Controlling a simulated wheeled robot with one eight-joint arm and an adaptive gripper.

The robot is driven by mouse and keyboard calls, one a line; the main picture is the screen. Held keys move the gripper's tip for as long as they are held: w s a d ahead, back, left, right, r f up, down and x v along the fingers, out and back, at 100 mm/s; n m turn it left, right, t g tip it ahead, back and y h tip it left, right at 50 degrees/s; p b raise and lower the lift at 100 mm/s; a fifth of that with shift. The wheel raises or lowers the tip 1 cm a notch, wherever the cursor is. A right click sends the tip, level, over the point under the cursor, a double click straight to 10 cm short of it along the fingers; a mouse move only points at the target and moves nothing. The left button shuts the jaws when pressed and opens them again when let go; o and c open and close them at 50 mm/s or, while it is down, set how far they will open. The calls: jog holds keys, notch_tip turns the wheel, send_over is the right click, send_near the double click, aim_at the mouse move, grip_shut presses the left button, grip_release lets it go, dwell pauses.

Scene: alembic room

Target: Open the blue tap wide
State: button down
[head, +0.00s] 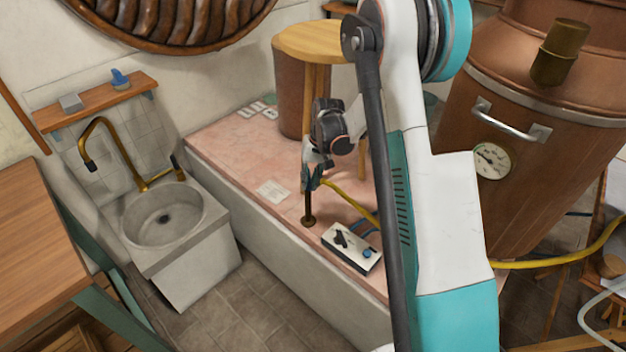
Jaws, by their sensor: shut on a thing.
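A small blue knob (367,253) sits on top of a white box (346,260) on the pink-topped ledge; I cannot tell for sure that it is the blue tap, or how far it is turned. A black lever-like part (341,238) is beside it on the box. My gripper (312,184) is above the ledge, left of and behind the box, apart from the blue knob. It is shut on a dark brass rod (309,205) that hangs down to a round end near the ledge top. The fingertips are small and partly hidden.
A sink (173,216) with a brass spout (101,130) stands left. A wooden stool (314,42) stands on the ledge behind my gripper. A yellow hose (350,202) and blue hoses run near the box. A copper vessel (540,150) fills the right.

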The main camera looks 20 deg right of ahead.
jog(key=m, duration=0.2)
jog(key=a+m, duration=0.1)
jog(key=shift+w+a+m+t, duration=0.1)
jog(key=shift+w+m+t, duration=0.2)
jog(key=shift+m, duration=0.1)
jog(key=shift+w+a+m+t+h+b, duration=0.1)
jog(key=shift+w+a+m+h+b, duration=0.1)
jog(key=shift+m, duration=0.5)
jog(key=shift+w+a+m+t+h+b, duration=0.1)
jog(key=shift+m+h+b, duration=0.05)
jog(key=shift+m, duration=0.55)
jog(key=shift+w+a+m+t+h+b, duration=0.1)
jog(key=shift+a+m+h+b, duration=0.1)
jog(key=shift+m, duration=0.5)
jog(key=c, duration=1.6)
grip_release()
jog(key=shift+o, duration=0.2)
notch_tip(320, 180, up, 12)
jog(key=s+d, duration=0.1)
jog(key=s, duration=0.1)
jog(key=shift+d+f, duration=0.1)
